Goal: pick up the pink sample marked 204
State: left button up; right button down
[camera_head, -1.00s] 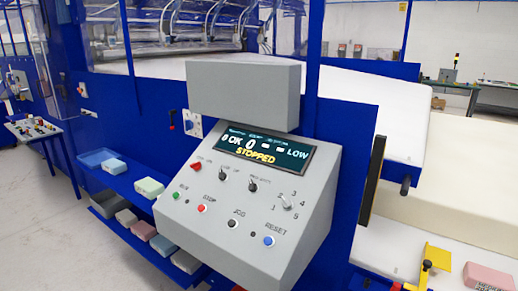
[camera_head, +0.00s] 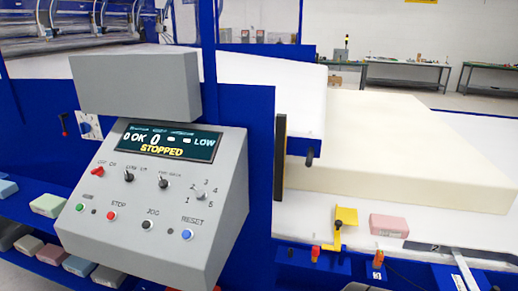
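A pink block (camera_head: 389,224) lies on the white surface at the right, in front of the large cream foam slab (camera_head: 400,150). Its marking is not legible at this size. A second pinkish block (camera_head: 51,254) sits on the lower blue shelf at the left, with no readable number. Neither gripper is in view.
The grey control console (camera_head: 160,200) reads STOPPED and stands at the left centre. A yellow bracket (camera_head: 344,217) stands just left of the pink block. A dark strip (camera_head: 425,247) and a pale metal bar (camera_head: 465,270) lie to its right.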

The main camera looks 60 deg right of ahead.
aim_at(392, 227)
jog(key=z, duration=2.8)
jog(key=i+l+u, duration=0.1)
jog(key=l, duration=0.5)
jog(key=i+l, duration=0.3)
jog(key=l, duration=0.35)
jog(key=i+l+u, duration=0.15)
jog(key=l, duration=0.45)
jog(key=i+l+u, duration=0.1)
jog(key=l, duration=0.55)
jog(key=i+l, duration=0.25)
jog(key=l, duration=0.4)
jog(key=i+l+u, duration=0.15)
jog(key=l, duration=1.2)
jog(key=i+l+u, duration=0.15)
jog(key=l, duration=0.5)
